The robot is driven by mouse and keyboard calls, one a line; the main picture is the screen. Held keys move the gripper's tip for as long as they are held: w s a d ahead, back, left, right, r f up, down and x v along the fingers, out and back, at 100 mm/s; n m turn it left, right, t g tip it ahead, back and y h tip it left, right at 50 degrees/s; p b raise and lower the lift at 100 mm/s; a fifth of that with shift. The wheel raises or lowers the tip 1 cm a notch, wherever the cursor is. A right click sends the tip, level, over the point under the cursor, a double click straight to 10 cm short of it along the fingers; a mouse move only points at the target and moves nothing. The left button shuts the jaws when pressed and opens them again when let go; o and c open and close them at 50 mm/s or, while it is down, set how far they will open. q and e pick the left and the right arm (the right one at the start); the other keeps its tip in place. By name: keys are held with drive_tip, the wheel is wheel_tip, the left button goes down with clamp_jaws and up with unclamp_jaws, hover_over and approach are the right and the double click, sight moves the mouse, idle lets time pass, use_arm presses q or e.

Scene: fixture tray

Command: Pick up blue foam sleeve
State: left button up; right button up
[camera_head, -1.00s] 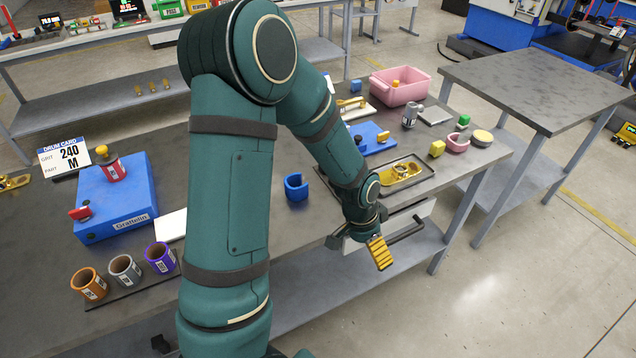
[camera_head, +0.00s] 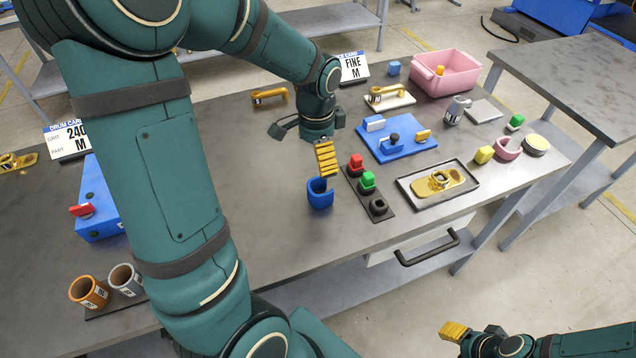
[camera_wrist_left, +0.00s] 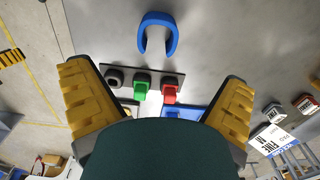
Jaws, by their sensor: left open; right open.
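The blue foam sleeve (camera_head: 320,198) is an open C-shaped ring on the grey bench, left of a dark strip of small parts. It also shows in the left wrist view (camera_wrist_left: 146,36), at the top middle, with its gap facing down. My left gripper (camera_head: 304,152) is above the bench beside the sleeve, one yellow-padded finger just over it in the head view. In the left wrist view its two fingers (camera_wrist_left: 160,78) are wide apart and empty, and the sleeve lies beyond them. My right gripper (camera_head: 460,333) is open, low at the bottom right, away from the bench.
The dark strip (camera_head: 358,208) holds red, green and black parts close to the sleeve. A metal tray (camera_head: 408,190) with a gold part and a blue fixture plate (camera_head: 375,150) are to the right. A pink bin (camera_head: 455,75) stands behind. Bench in front of the sleeve is clear.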

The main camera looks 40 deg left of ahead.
use_arm(q)
drive_tip(key=b, duration=0.2)
approach(318, 192)
drive_tip(key=shift+s+d+f, duration=0.3)
drive_tip(key=shift+s+d, duration=0.05)
drive_tip(key=shift+s, duration=0.15)
drive_tip(key=shift+s+d+f, duration=0.25)
drive_tip(key=shift+s+d, duration=0.05)
drive_tip(key=shift+s, duration=0.2)
drive_tip(key=shift+w+f+b, duration=0.15)
drive_tip(key=shift+f+b, duration=0.25)
drive_tip(key=shift+f, duration=2.7)
drive_tip(key=c, duration=0.8)
